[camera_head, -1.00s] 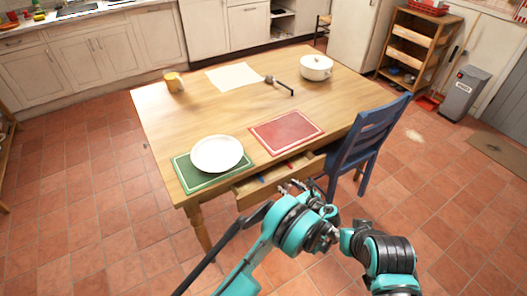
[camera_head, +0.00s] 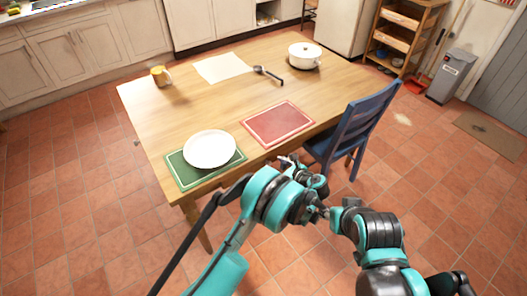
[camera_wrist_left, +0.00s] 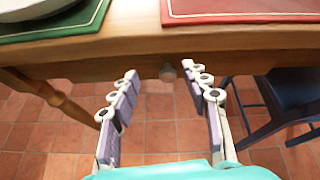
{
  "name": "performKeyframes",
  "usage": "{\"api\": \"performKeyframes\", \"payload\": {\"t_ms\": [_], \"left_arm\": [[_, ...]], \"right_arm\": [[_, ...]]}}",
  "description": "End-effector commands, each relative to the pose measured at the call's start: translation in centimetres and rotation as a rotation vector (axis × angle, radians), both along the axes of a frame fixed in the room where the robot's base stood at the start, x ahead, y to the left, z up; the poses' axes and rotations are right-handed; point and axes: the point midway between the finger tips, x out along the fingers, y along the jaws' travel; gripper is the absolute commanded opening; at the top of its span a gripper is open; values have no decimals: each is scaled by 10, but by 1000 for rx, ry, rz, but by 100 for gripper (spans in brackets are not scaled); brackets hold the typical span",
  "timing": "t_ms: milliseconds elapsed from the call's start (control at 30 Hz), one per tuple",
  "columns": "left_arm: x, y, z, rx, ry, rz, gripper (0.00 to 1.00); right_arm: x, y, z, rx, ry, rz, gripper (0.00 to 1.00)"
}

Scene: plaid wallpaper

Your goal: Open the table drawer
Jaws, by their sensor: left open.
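The wooden table (camera_head: 215,98) stands ahead with its near side toward me. No open gap shows there, so the drawer looks shut.
A green placemat (camera_head: 178,170) with a white plate (camera_head: 209,149) and a red placemat (camera_head: 278,124) lie near the front edge. A blue chair (camera_head: 362,121) stands close on the right. Floor left of the table is clear.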

Motion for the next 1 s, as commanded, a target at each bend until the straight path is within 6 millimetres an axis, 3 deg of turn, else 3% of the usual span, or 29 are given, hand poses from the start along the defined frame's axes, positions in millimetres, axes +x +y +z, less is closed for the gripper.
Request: {"api": "performKeyframes", "payload": {"t_ms": [200, 433, 633, 1000], "left_arm": [[2, 25, 40, -160, -25, 85, 47], [-2, 45, 70, -292, -49, 158, 47], [-4, 52, 80, -340, -58, 187, 47], [-4, 52, 80, -345, -60, 189, 47]], "right_arm": [[0, 0, 1, 0, 0, 0, 40], [0, 0, 1, 0, 0, 0, 40], [0, 0, 1, 0, 0, 0, 40], [0, 0, 1, 0, 0, 0, 40]]}}
